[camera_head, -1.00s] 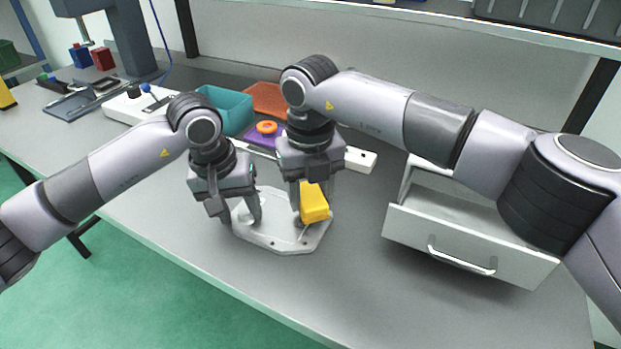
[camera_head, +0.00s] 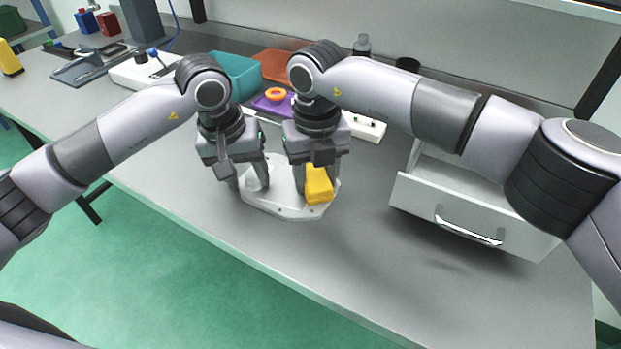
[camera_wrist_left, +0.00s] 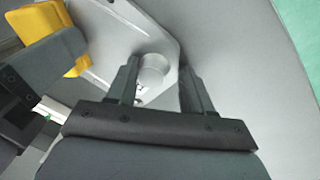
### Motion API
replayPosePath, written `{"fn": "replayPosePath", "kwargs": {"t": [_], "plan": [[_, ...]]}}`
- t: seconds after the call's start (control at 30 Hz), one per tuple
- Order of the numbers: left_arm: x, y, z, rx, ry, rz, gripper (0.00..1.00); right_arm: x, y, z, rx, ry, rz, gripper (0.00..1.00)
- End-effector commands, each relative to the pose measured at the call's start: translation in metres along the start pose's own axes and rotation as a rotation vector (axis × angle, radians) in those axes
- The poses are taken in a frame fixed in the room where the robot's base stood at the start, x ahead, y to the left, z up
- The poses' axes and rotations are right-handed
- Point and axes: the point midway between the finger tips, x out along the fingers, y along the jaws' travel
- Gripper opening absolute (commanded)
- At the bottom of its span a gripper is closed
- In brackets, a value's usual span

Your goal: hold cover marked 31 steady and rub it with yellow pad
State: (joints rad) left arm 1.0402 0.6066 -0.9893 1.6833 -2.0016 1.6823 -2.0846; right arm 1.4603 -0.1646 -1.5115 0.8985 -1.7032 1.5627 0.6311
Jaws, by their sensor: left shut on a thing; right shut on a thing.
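The cover (camera_head: 285,203) is a pale grey metal plate with cut corners, lying flat on the bench. A round boss (camera_wrist_left: 153,70) stands up from it in the left wrist view. My left gripper (camera_head: 248,187) is shut on this boss at the plate's left side. My right gripper (camera_head: 317,180) is shut on the yellow pad (camera_head: 319,188), over the right part of the cover. The pad looks low at the plate, but I cannot tell whether it touches. The yellow pad also shows in the left wrist view (camera_wrist_left: 78,60). The number 31 is not readable.
An open drawer (camera_head: 475,215) juts out on the right. Behind the grippers are a teal bin (camera_head: 236,75), an orange tray (camera_head: 280,65) and a purple tray (camera_head: 268,106) with an orange ring (camera_head: 276,94). The bench front is clear.

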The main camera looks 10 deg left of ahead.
Motion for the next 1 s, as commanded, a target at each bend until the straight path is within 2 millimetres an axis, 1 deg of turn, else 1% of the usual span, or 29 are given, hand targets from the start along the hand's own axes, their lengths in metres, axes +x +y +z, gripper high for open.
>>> {"fn": "replayPosePath", "kwargs": {"t": [0.1,0.17,0.2,0.23,0.37,0.8,0.9,1.0], "plan": [[0.003,-0.001,0.002,0.002,-0.006,-0.002,0.07,0.001,-0.009,0.008,0.004,-0.001,-0.004,0.24],[0.003,-0.001,0.002,0.002,-0.006,-0.002,0.07,-0.003,-0.008,0.008,0.000,-0.002,-0.004,0.24],[0.002,-0.001,0.002,0.002,-0.006,-0.002,0.07,-0.017,-0.008,0.008,0.000,-0.006,-0.004,0.24],[0.003,-0.001,0.002,0.002,-0.006,-0.002,0.07,-0.024,-0.008,0.008,0.000,-0.005,-0.004,0.24],[0.003,-0.001,0.002,0.002,-0.006,-0.002,0.07,-0.033,-0.008,0.007,0.000,-0.003,-0.004,0.24],[0.002,-0.001,0.001,0.001,-0.005,-0.002,0.06,-0.073,-0.007,0.007,0.000,-0.003,-0.002,0.24],[0.002,-0.001,0.001,0.001,-0.004,-0.002,0.06,-0.079,-0.007,0.007,-0.001,-0.002,-0.002,0.24],[0.002,-0.001,0.001,0.001,-0.004,-0.002,0.06,-0.082,-0.007,0.007,-0.001,-0.001,-0.002,0.24]]}}
